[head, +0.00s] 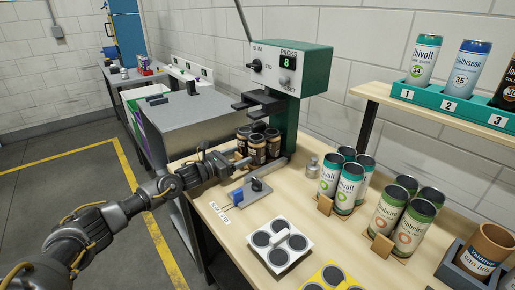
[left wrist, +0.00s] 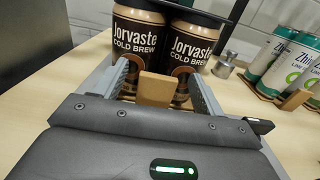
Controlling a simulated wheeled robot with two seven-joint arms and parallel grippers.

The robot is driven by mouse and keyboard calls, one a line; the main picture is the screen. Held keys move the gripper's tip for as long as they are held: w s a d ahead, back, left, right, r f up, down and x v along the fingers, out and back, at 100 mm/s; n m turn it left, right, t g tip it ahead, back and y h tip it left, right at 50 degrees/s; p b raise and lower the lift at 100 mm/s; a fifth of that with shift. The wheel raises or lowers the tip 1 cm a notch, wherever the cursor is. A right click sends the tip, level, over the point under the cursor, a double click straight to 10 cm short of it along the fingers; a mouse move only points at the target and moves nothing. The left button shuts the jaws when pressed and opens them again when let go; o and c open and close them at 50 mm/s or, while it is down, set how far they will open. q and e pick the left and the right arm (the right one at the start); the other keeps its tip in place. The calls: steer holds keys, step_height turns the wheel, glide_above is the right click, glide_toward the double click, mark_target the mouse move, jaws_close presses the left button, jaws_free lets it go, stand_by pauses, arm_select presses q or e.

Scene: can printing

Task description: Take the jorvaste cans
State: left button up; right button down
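Several dark-lidded Jorvaste cold brew cans (head: 257,153) stand grouped under the green machine in the head view. In the left wrist view two of them show upright from the front, a left can (left wrist: 137,38) and a right can (left wrist: 193,45). A small tan tab (left wrist: 155,88) stands low in front of them. My left gripper (head: 238,162) reaches in from the left just before the cans. In the left wrist view its fingers (left wrist: 160,80) are spread, one on each side of the tab, with gaps visible. My right gripper is not in view.
A blue-handled fixture (head: 250,190) is close in front. Zhivolt cans (head: 349,187) and a second can group (head: 410,229) stand to the right. A small metal weight (head: 312,166) lies between.

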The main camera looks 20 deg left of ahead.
arm_select(q)
steer(key=shift+d, duration=0.1)
steer(key=c, duration=0.9)
steer(key=shift+f, duration=0.1)
steer(key=shift+c, duration=0.5)
steer(key=shift+d, duration=0.1)
